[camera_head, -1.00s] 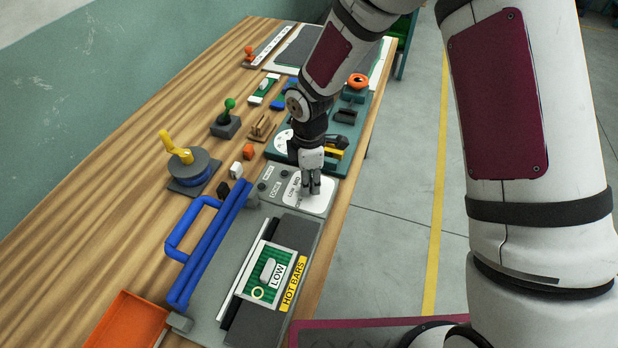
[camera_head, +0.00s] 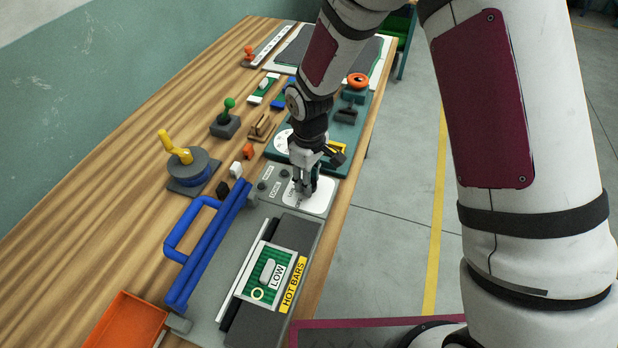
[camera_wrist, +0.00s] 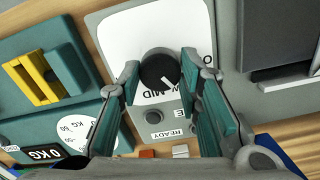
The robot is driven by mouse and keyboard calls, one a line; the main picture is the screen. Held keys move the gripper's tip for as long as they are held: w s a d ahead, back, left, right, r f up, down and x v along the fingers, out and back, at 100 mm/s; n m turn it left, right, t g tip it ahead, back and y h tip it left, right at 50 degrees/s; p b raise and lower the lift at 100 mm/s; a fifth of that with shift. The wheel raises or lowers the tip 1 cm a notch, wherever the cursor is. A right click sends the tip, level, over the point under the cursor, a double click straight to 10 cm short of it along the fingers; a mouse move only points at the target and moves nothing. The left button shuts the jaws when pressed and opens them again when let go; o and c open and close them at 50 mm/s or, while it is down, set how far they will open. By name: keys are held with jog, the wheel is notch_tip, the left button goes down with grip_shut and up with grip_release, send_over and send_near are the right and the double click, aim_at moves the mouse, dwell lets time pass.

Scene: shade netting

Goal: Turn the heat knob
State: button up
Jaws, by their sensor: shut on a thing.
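The heat knob (camera_wrist: 158,72) is a round black knob with a white pointer line, on a white dial plate (camera_wrist: 112,30) with MID legible and other lettering partly covered. The pointer slants toward the lower right in the wrist view, near the MID lettering. My gripper (camera_wrist: 161,65) has one finger on each side of the knob and is shut on it. In the head view my gripper (camera_head: 304,190) points down onto the dial plate (camera_head: 322,197) and hides the knob.
A grey sealer panel with a HOT BARS label (camera_head: 293,284) and a blue bar handle (camera_head: 207,246) lies in front. A teal scale (camera_wrist: 57,120) is beside the dial panel. An orange tray (camera_head: 127,322) sits at the front left. The left side of the wooden table is mostly clear.

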jog(key=shift+m, duration=0.6)
jog(key=o, duration=1.1)
jog(key=shift+o, duration=0.2)
notch_tip(320, 180, up, 12)
